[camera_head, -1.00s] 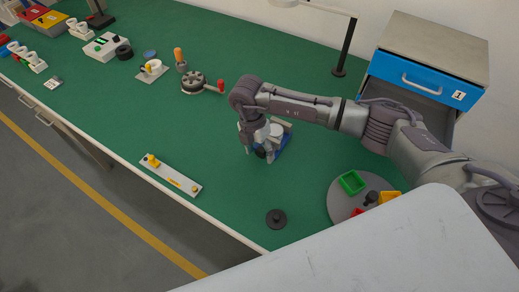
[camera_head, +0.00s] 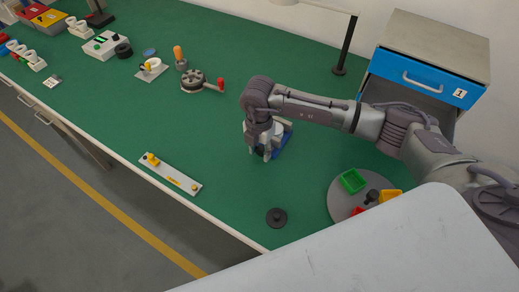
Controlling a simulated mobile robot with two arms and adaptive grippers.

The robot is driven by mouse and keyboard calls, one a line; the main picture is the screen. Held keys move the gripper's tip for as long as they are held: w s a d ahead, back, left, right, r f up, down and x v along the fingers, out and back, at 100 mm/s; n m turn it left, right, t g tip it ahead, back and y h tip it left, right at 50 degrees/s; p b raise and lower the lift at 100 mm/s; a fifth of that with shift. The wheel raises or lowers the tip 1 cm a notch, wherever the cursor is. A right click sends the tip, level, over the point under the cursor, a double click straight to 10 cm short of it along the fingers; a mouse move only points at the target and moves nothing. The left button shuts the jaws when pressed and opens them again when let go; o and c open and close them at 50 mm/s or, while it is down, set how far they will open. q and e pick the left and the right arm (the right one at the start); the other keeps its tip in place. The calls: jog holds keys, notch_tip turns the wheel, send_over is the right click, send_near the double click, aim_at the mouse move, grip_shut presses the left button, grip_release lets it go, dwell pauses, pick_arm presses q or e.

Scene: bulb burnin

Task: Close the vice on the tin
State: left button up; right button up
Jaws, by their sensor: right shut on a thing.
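The vice (camera_head: 285,140) is a small blue and grey device on the green bench top, in the middle of the head view. My right gripper (camera_head: 262,155) points down at its near left side and covers much of it. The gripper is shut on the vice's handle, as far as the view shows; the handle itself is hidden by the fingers. The tin cannot be told apart from the grey parts behind the gripper. My left gripper is not in view.
A round grey tray (camera_head: 340,204) with a green bin (camera_head: 352,181) stands to the right. A dark disc with a knob (camera_head: 276,217) and a white strip with yellow knobs (camera_head: 170,174) lie nearer the front edge. A blue drawer cabinet (camera_head: 420,78) stands at the back right.

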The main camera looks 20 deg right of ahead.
jog(key=shift+s+d+f+t+y+b, duration=0.1)
jog(key=shift+d+f+t+y+b, duration=0.1)
jog(key=shift+t+y+b, duration=0.45)
jog(key=t+y+b, duration=0.1)
jog(key=t+b, duration=0.1)
jog(key=b, duration=0.3)
jog(key=t+y+b, duration=0.2)
jog(key=b, duration=0.2)
jog(key=shift+s+d+f+t+b, duration=0.15)
jog(key=shift+s+t+b, duration=0.05)
jog(key=shift+t+b, duration=0.15)
jog(key=shift+r+t+y+b, duration=0.25)
jog(key=shift+t+y+b, duration=0.1)
jog(key=shift+b, duration=0.35)
jog(key=o, duration=1.2)
jog(key=shift+c, duration=0.2)
